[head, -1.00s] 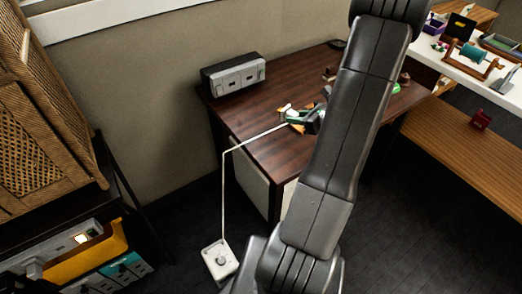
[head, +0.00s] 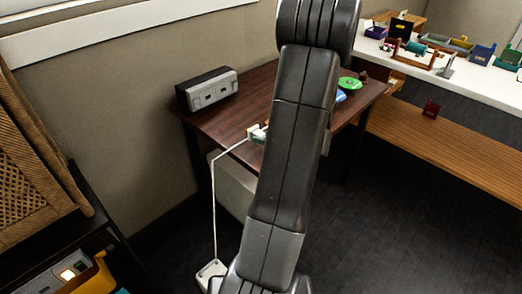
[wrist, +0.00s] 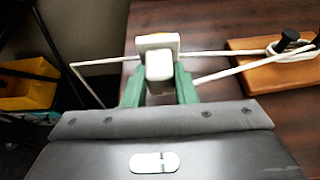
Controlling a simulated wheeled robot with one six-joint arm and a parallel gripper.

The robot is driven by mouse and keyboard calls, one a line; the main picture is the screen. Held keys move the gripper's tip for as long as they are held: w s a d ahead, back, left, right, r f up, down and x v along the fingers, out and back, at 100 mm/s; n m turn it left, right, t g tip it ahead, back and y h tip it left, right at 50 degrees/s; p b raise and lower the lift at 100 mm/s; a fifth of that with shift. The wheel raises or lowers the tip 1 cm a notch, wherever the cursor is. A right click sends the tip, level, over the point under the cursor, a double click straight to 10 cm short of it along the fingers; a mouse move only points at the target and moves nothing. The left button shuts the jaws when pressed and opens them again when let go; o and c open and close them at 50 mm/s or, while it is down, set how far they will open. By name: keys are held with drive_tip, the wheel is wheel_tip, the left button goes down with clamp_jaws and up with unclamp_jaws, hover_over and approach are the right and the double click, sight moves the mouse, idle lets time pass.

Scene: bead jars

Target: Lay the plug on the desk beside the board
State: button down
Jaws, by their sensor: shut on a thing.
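My gripper (wrist: 159,88) has green fingers and is shut on the white plug (wrist: 158,66). In the wrist view the plug is at the desk's left edge, and I cannot tell whether it touches the desk. The orange-brown board (wrist: 265,80) lies on the desk to the right, with black pegs and white cord wound on them. Cord runs between the plug and the board, and also off to the left. In the head view the plug (head: 258,132) shows at the dark wood desk's (head: 240,105) near edge; my arm hides the board and most of the gripper.
A grey socket box (head: 208,91) stands on the desk's far left. White cord hangs past the desk edge to a white box (head: 208,273) on the floor. A green disc (head: 348,83) sits at the desk's right. Desk surface between plug and socket box is clear.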

drive_tip(key=shift+f+b, duration=0.3)
drive_tip(key=shift+f, duration=1.75)
drive_tip(key=shift+f, duration=0.25)
drive_tip(key=c, duration=1.2)
unclamp_jaws()
drive_tip(key=shift+r, duration=0.1)
drive_tip(key=shift+o, duration=0.2)
drive_tip(key=shift+r, duration=0.3)
drive_tip(key=v, duration=1.2)
drive_tip(key=shift+f+p, duration=0.2)
drive_tip(key=shift+p, duration=0.2)
drive_tip(key=shift+a, duration=0.1)
